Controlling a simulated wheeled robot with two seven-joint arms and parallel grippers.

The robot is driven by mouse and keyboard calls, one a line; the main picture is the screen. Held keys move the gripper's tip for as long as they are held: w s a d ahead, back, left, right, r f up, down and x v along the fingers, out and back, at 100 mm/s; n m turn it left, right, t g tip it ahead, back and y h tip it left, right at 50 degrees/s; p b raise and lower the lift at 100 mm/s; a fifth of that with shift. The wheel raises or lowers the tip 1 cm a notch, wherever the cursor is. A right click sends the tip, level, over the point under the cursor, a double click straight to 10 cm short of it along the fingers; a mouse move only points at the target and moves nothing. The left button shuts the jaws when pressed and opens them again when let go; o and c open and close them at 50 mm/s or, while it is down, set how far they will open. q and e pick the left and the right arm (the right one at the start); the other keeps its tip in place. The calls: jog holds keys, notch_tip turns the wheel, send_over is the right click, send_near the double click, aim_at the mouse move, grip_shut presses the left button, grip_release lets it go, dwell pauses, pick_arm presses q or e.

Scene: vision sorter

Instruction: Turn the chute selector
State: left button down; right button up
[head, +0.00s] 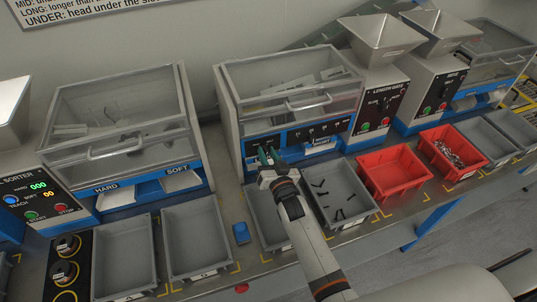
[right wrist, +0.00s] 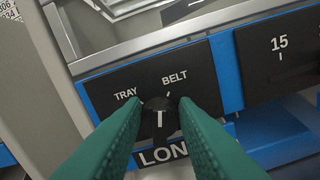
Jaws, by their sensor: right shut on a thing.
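The chute selector is a small dark knob (right wrist: 158,103) on a black plate (right wrist: 196,66) marked TRAY on the left and BELT on the right, above a label starting "LON". My right gripper (head: 267,158) is at the blue-and-black front panel of the middle machine (head: 290,102). In the right wrist view its green fingers are shut on the knob, one on each side. A white line shows on the knob's lower part; its exact setting is hard to read. In the head view the knob is hidden by the gripper. My left gripper is not in view.
Below the panel stand a grey bin with dark pieces (head: 345,212), an empty red bin (head: 393,173) and a red bin with small parts (head: 452,149). Another grey bin (head: 262,222) is partly behind my right arm. A small blue block (head: 241,232) lies on the bench.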

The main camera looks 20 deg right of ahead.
jog(key=n, duration=0.5)
jog(key=shift+a+n, duration=0.2)
jog(key=shift+n, duration=0.1)
jog(key=n+b, duration=0.1)
jog(key=n, duration=0.4)
jog(key=shift+a+f+n, duration=0.1)
jog(key=shift+a+n, duration=0.05)
jog(key=shift+n, duration=0.25)
jog(key=o, duration=0.7)
jog(key=s+b, duration=0.2)
jog(key=s, duration=1)
jog(key=shift+d, duration=0.2)
